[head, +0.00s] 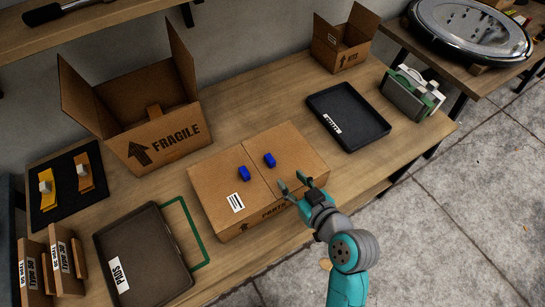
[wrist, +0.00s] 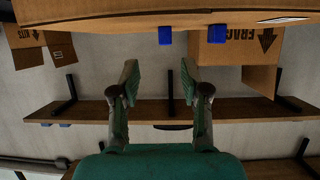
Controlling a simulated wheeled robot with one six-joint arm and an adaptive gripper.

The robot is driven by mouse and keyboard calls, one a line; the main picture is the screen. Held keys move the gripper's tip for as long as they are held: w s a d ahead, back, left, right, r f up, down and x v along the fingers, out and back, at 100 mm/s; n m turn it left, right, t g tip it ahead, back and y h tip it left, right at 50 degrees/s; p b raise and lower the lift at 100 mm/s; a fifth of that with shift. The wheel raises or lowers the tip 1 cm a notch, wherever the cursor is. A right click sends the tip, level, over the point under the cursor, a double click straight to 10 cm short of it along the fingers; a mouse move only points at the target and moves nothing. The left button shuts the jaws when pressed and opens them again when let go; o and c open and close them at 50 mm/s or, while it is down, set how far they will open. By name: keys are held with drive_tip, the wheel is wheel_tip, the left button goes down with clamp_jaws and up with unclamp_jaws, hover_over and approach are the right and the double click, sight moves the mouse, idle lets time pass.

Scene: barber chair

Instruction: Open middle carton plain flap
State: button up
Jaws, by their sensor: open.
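The middle carton (head: 285,205) sits on the workbench with both top flaps lying closed. Its plain flap (head: 300,147) is the right one, with a blue tab (head: 270,159) near the seam. The left flap (head: 212,180) bears a white barcode label and another blue tab (head: 244,173). My gripper (head: 292,181) is open and empty at the carton's front right edge, by the plain flap; contact cannot be told. In the wrist view the open fingers (wrist: 159,80) point toward the carton's edge (wrist: 100,22), and both blue tabs show beyond it.
An open FRAGILE carton (head: 150,140) stands behind left, and an open KITS carton (head: 335,52) at the back. A black tray (head: 350,115) lies right of the middle carton, a PADS tray (head: 145,255) to its left. Clear wood lies behind the carton.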

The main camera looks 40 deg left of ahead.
sight(271, 160)
drive_tip(key=shift+a+r+n, duration=0.3)
drive_tip(key=shift+a+r, duration=0.05)
drive_tip(key=shift+a, duration=0.35)
drive_tip(key=x, duration=1)
drive_tip(key=shift+a, duration=0.25)
clamp_jaws()
